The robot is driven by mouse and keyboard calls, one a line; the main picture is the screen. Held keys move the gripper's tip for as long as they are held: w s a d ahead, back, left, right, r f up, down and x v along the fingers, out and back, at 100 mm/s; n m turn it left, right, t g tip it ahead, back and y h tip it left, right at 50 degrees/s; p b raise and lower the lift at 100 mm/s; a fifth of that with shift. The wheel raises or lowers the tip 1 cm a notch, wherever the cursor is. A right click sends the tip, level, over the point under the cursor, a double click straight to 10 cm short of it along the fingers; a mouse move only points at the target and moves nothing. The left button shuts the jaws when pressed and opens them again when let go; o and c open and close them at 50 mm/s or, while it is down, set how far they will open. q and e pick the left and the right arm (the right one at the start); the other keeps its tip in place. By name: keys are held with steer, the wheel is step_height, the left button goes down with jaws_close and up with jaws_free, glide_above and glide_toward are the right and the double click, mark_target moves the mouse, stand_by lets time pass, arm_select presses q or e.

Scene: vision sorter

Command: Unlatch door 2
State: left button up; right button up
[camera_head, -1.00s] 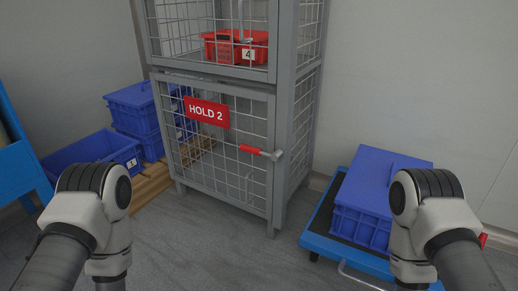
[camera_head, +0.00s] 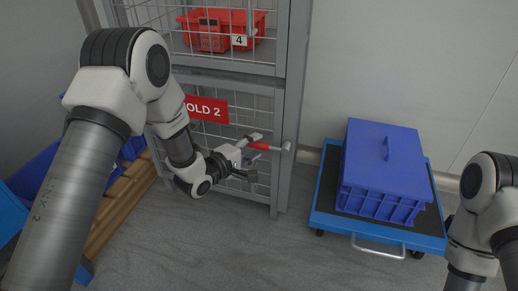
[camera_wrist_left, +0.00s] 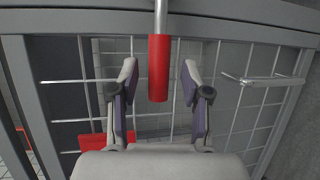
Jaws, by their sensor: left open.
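Door 2 (camera_head: 214,132) is the lower wire-mesh door of a grey cage, with a red sign (camera_head: 208,107) partly hidden by my left arm. Its latch has a red-gripped lever (camera_head: 264,146) lying roughly level, reaching left from a grey pivot (camera_head: 287,146) at the door's right edge. My left gripper (camera_head: 256,158) is open at the lever. In the left wrist view, the red grip (camera_wrist_left: 158,68) lies between the open fingers (camera_wrist_left: 160,82), with gaps on both sides. My right gripper is out of view; only its arm shows at the right edge.
The upper compartment holds a red bin (camera_head: 268,34) labelled 4. A blue lidded crate (camera_head: 384,168) sits on a blue cart (camera_head: 324,210) to the right. A wooden pallet (camera_head: 118,200) and blue bins (camera_head: 38,172) are at left, partly behind my arm. Floor in front is clear.

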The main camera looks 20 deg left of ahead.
arm_select(q)
steer(key=shift+x, duration=0.9)
jaws_close()
steer(key=shift+r+p, duration=0.3)
steer(key=shift+p, duration=0.1)
steer(key=r+m+p, duration=0.1)
steer(key=p, duration=0.2)
steer(key=r+m+y+p, duration=0.1)
steer(key=p, duration=0.2)
steer(key=r+m+g+y+p, duration=0.1)
steer(key=p, duration=0.3)
steer(key=shift+s+d+r+m, duration=0.1)
steer(key=shift+d+r+m, duration=0.2)
steer(key=shift+d+r, duration=0.1)
steer(key=shift+d+r+m+y+p, duration=0.3)
steer(key=shift+m+y+p, duration=0.35)
steer(key=shift+p, duration=0.65)
steer(key=shift+f, duration=0.15)
